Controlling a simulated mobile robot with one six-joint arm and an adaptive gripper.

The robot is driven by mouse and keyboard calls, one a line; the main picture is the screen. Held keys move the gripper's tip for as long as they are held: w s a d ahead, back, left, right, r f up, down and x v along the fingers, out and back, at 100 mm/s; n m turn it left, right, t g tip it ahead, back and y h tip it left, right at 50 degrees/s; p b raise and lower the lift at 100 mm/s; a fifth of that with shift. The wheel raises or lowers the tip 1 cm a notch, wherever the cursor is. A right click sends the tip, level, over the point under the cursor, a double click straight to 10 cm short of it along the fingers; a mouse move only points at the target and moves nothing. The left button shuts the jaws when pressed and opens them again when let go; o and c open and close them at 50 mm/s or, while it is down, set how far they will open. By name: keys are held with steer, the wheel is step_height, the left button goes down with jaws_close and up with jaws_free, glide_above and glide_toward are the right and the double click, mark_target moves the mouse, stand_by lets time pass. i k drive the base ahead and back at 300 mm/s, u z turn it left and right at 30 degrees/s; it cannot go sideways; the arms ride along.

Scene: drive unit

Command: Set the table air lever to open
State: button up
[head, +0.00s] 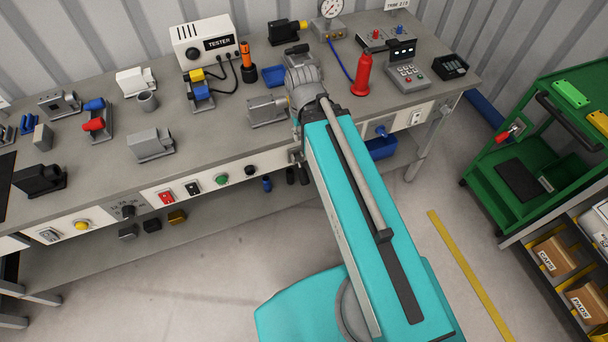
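A small lever with a blue handle (381,132) sits on the white front panel at the right part of the bench, just right of my arm; it looks like the table air lever. Its handle is small here, and I cannot tell its exact setting. My arm reaches up from the bottom of the head view to the bench's front edge, left of this lever. My gripper is not clearly seen; the arm hides its fingers or they blend with dark parts under the bench edge. I see nothing held.
The bench (225,123) carries a tester (205,42), a red cone-shaped bottle (364,88), a keypad box (406,78) and several fixtures. A blue bin (381,149) hangs below the lever. A green cart (490,180) with a red-handled lever (505,136) stands right.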

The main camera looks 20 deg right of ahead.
mark_target(303, 177)
steer(key=u, duration=0.5)
steer(key=k, duration=0.95)
steer(key=z, duration=0.3)
